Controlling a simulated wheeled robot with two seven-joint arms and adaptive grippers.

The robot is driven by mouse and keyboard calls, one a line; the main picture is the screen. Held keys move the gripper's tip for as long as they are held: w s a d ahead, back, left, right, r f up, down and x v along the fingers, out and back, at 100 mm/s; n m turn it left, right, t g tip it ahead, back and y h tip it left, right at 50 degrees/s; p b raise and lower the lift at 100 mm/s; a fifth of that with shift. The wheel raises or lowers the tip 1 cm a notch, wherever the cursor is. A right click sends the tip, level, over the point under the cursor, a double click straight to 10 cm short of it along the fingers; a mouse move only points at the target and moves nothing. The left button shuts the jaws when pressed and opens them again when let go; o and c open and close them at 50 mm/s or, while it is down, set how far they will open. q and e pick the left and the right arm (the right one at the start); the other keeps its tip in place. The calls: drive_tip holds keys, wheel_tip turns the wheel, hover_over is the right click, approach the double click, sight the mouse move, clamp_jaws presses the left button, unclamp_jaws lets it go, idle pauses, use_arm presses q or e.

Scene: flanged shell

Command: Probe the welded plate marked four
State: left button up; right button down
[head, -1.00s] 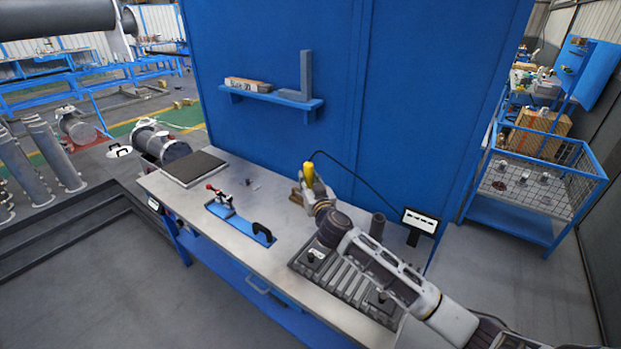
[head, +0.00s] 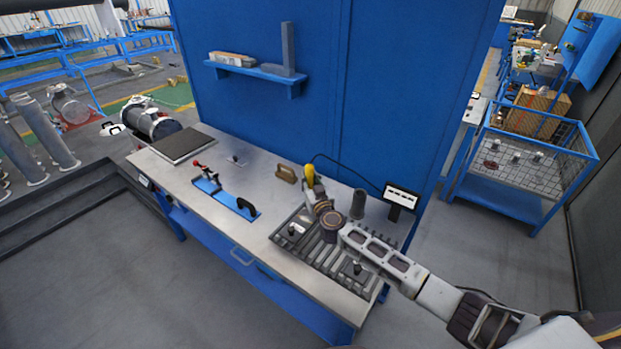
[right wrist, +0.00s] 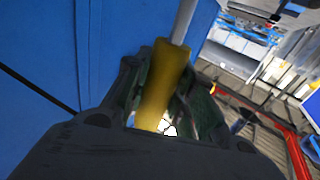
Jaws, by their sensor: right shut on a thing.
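My right gripper (head: 312,188) is shut on a yellow probe (head: 309,175), held above the back right of the workbench. In the right wrist view the yellow probe (right wrist: 160,85) stands between the dark fingers, with a pale rod extending from its upper end. A dark cable runs from the probe to a small display (head: 401,196) at the bench's right end. A grey ribbed rack (head: 310,247) with small dark knobs lies partly under my right arm. I cannot make out any plate marked four. My left gripper is out of view.
The workbench (head: 222,228) carries a dark square pad (head: 180,143), a blue fixture with a red clamp (head: 205,178), a brown block (head: 287,173) and a dark upright cylinder (head: 357,204). A blue wall with a shelf (head: 262,72) stands behind. Bare metal separates fixture and rack.

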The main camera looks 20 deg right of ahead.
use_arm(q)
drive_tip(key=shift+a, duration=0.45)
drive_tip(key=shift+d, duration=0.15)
use_arm(e)
drive_tip(key=shift+f+b, duration=0.3)
drive_tip(key=shift+f, duration=0.05)
drive_tip(key=shift+f+b, duration=0.8)
drive_tip(key=shift+f, duration=0.15)
use_arm(q)
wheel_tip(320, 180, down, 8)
drive_tip(key=b, duration=0.6)
use_arm(e)
drive_tip(key=shift+f, duration=1.95)
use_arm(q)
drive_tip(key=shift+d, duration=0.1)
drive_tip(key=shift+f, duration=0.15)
use_arm(e)
drive_tip(key=shift+f, duration=0.8)
drive_tip(key=shift+r, duration=0.1)
